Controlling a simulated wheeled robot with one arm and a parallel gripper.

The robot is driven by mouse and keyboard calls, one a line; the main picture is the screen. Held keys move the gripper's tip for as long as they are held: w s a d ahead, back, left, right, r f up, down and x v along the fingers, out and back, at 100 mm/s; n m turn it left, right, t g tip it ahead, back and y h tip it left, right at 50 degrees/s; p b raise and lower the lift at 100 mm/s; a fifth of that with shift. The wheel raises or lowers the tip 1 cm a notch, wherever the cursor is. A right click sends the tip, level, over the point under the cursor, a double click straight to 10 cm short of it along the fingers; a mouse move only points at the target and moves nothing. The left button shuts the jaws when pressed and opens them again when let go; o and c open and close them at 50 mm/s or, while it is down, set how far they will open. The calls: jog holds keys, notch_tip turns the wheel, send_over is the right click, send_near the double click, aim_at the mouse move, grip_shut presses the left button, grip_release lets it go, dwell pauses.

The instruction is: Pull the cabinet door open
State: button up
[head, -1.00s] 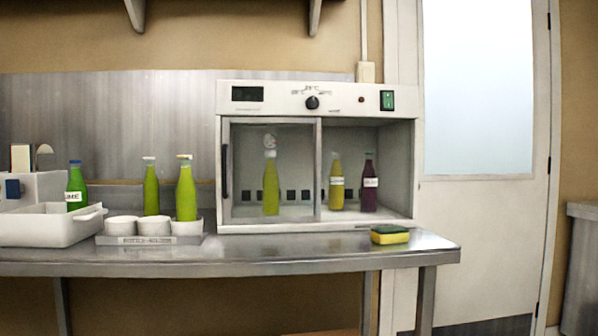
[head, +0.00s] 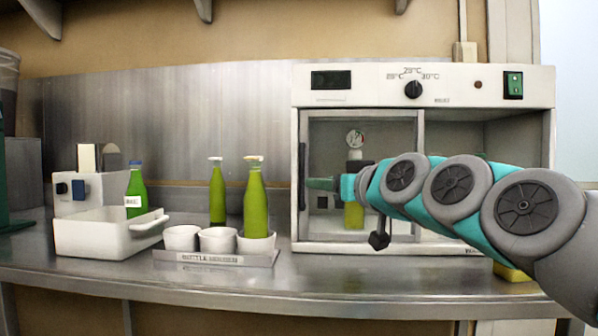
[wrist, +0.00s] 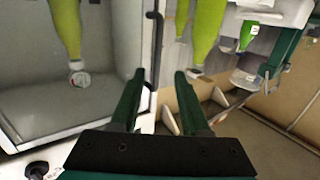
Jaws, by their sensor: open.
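The cabinet (head: 450,85) is a white box on the steel counter. Its glass door (head: 325,130), on the left half, looks shut, with a dark vertical handle (head: 302,175) at its left edge. My gripper (head: 322,184) is open, in front of the door just right of the handle. In the wrist view, the handle (wrist: 156,40) lines up between the two dark green fingers (wrist: 160,73); whether it is inside the jaws or just beyond the tips I cannot tell. A green bottle (head: 354,213) behind the glass is partly hidden by my arm.
A yellow sponge (head: 512,273) lies at the counter's right, partly hidden. Left of the cabinet stand a bottle holder (head: 215,258) with white cups and green bottles, and a white tray (head: 100,238). The counter front is clear.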

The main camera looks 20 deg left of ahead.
aim_at(303, 172)
jog(key=shift+r+p+x, duration=0.15)
jog(key=shift+r+x, duration=0.1)
jog(key=shift+x, duration=1.2)
jog(key=shift+r+p+x, duration=0.2)
jog(key=shift+r+x, duration=0.1)
jog(key=shift+x, duration=1.2)
jog(key=shift+r+p+x, duration=0.15)
jog(key=shift+r+x, duration=0.1)
jog(key=shift+x, duration=1.2)
jog(key=shift+w+d, duration=0.15)
jog(key=shift+c, duration=0.3)
grip_shut()
